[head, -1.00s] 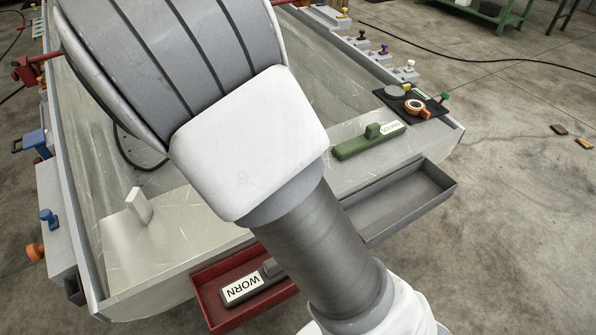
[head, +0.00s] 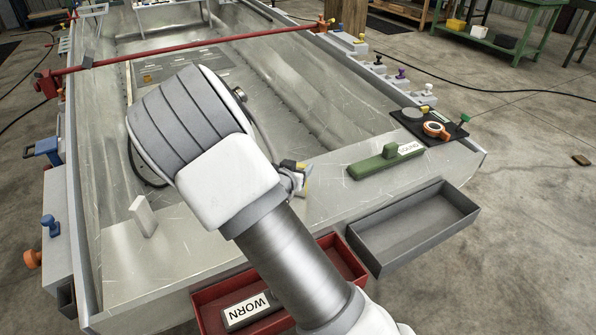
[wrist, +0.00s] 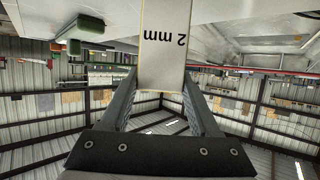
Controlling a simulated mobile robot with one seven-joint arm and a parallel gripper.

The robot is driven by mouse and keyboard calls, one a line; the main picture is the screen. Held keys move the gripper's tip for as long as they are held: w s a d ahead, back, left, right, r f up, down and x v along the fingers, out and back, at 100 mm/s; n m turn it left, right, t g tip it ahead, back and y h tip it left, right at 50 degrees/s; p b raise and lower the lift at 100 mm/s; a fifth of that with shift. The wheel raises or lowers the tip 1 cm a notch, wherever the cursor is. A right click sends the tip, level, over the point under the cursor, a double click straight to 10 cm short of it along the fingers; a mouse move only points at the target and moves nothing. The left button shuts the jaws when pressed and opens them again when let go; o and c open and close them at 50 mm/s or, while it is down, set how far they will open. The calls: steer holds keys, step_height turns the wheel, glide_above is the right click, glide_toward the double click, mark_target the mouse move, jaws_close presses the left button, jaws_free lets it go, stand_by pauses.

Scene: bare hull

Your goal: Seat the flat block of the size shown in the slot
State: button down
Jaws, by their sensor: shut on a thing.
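My gripper (wrist: 163,88) is shut on a flat pale block (wrist: 164,22) with yellowish edges, marked "2 mm", which reads upside down in the wrist view. In the head view my gripper (head: 293,177) is small and mostly hidden behind my arm, over the near deck of the hull. A bit of yellow shows at its tip. I cannot make out the slot in either view. A grey panel (head: 150,73) with markings lies inside the hull, partly behind my arm; its details are too small to read.
A white upright plate (head: 143,216) stands on the near deck. A green-handled block (head: 372,166) lies to the right. An empty grey tray (head: 450,235) and a red tray (head: 355,270) holding a "WORN" block (head: 245,311) hang at the front edge. A red bar (head: 190,46) crosses the hull.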

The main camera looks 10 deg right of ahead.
steer(key=shift+f, duration=0.15)
steer(key=shift+c, duration=0.6)
jaws_free()
